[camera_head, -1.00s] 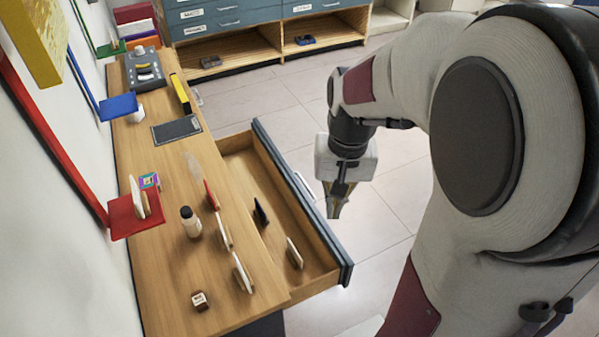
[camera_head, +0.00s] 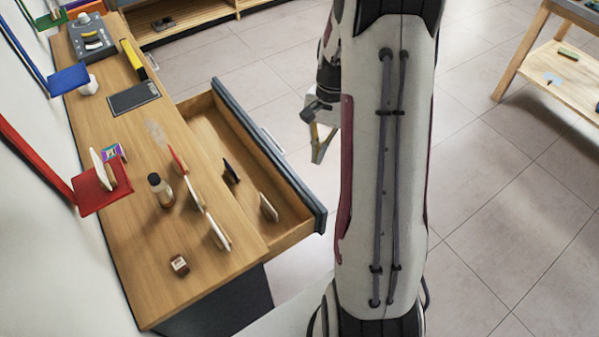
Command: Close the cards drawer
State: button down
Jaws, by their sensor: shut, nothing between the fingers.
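The open drawer (camera_head: 300,234) sticks out to the right from under the wooden worktop, with a dark blue-grey front (camera_head: 265,150) and a light handle (camera_head: 272,142) on its outer side. A dark upright piece (camera_head: 230,172) and a pale upright piece (camera_head: 268,207) stand inside it. No label on the drawer can be read. My gripper (camera_head: 318,158) is to the right of the drawer front, fingers pointing down, shut and empty. It appears apart from the front, though the gap in depth is hard to judge. My arm hides part of the gripper's body.
A wooden shelf unit (camera_head: 560,62) stands at the right. The tiled floor (camera_head: 490,200) between is clear.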

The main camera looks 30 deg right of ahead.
jog(key=w+d+f+m+t, duration=0.1)
jog(key=w+d+f+m, duration=0.4)
jog(key=w+m, duration=0.1)
jog(key=shift+w+d+f, duration=0.2)
jog(key=shift+w+f, duration=0.15)
dwell(0.5)
jog(key=a+f, duration=0.6)
jog(key=f, duration=0.3)
jog(key=shift+a+f, duration=0.2)
jog(key=shift+f, duration=0.1)
dwell(0.3)
jog(key=shift+a, duration=0.1)
